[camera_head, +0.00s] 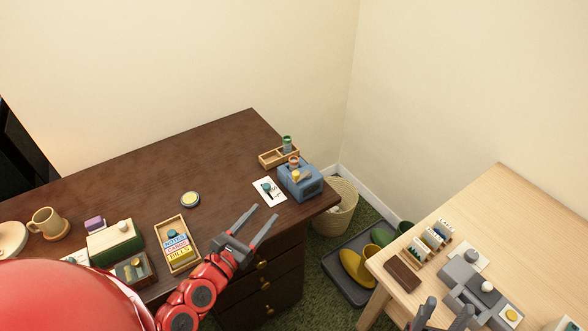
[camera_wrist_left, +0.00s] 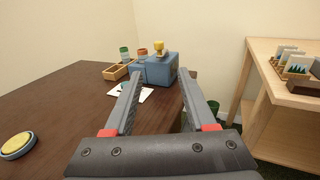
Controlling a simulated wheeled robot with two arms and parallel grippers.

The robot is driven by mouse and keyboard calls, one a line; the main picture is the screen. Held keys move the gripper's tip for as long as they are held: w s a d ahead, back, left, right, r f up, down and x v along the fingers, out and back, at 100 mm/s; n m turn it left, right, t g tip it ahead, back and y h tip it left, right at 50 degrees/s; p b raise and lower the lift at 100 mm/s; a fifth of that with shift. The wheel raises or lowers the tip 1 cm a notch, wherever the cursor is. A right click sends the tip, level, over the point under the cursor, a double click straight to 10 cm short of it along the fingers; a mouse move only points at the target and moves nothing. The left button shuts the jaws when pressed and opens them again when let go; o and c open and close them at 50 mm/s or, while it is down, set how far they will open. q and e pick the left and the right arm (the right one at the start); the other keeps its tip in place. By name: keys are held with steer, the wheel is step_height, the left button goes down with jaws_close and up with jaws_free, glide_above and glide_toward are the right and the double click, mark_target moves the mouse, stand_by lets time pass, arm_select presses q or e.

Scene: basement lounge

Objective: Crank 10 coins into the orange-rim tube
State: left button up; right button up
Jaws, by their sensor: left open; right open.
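A blue box-shaped machine (camera_head: 302,186) sits near the right corner of the dark desk. It also shows in the left wrist view (camera_wrist_left: 156,70). An orange-rim tube (camera_head: 294,161) stands at its back left, and a yellow knob (camera_head: 301,175) is on top. A green-rim tube (camera_head: 287,142) stands in or by a wooden tray behind it. My left gripper (camera_head: 266,211) is open and empty, in front and left of the machine, apart from it. In its wrist view the fingers (camera_wrist_left: 161,80) point toward the machine. My right gripper (camera_head: 449,309) is open over the light table.
A white card (camera_head: 269,190) lies left of the machine. A round yellow-topped tin (camera_head: 190,199) and a tray of coloured boxes (camera_head: 170,249) are further left. The light table (camera_head: 497,191) holds a grey device and small racks. A wicker basket (camera_head: 340,208) stands between.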

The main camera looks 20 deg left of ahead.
arm_select(q)
steer(key=w, duration=0.2)
steer(key=p, duration=0.6)
glide_toward(293, 177)
steer(key=x, duration=0.4)
steer(key=shift+w+d+r, duration=0.15)
steer(key=shift+w+r, duration=0.15)
steer(key=x, duration=0.5)
steer(key=shift+w+f, duration=0.2)
steer(key=shift+w, duration=0.2)
steer(key=shift+w+d+f, duration=0.1)
steer(key=shift+w+d, duration=0.1)
steer(key=shift+w, duration=0.25)
jaws_close()
